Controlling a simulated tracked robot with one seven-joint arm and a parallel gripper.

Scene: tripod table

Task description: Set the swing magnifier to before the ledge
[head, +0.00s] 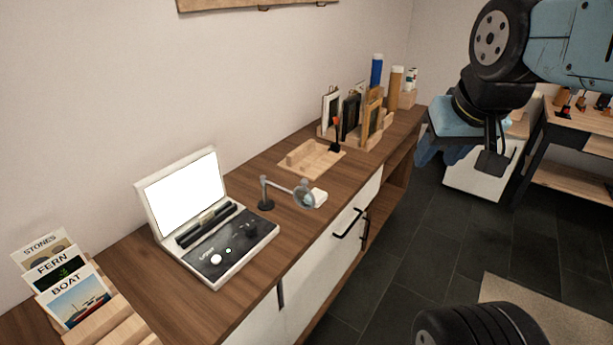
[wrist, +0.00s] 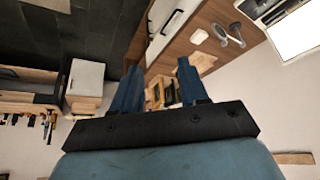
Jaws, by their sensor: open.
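The swing magnifier (head: 304,196) stands on the wooden counter: a dark round base, a grey post and a thin arm carrying a round lens. Its lens points right, toward the counter's front edge. It also shows in the wrist view (wrist: 237,38). Left of it is a light box (head: 248,238) with a bright upright screen (head: 182,195) and a dark ledge (head: 207,226) below the screen. My gripper (head: 491,160) is open and empty, high over the floor at the right, well apart from the magnifier. Its two fingers (wrist: 158,82) are spread in the wrist view.
A small white block (head: 318,196) lies beside the lens. Behind is a wooden tray (head: 300,168) with a raised strip and an orange-topped tool (head: 336,134), then a rack of frames (head: 372,118). Picture cards (head: 75,295) stand at the left. Open floor lies right of the counter.

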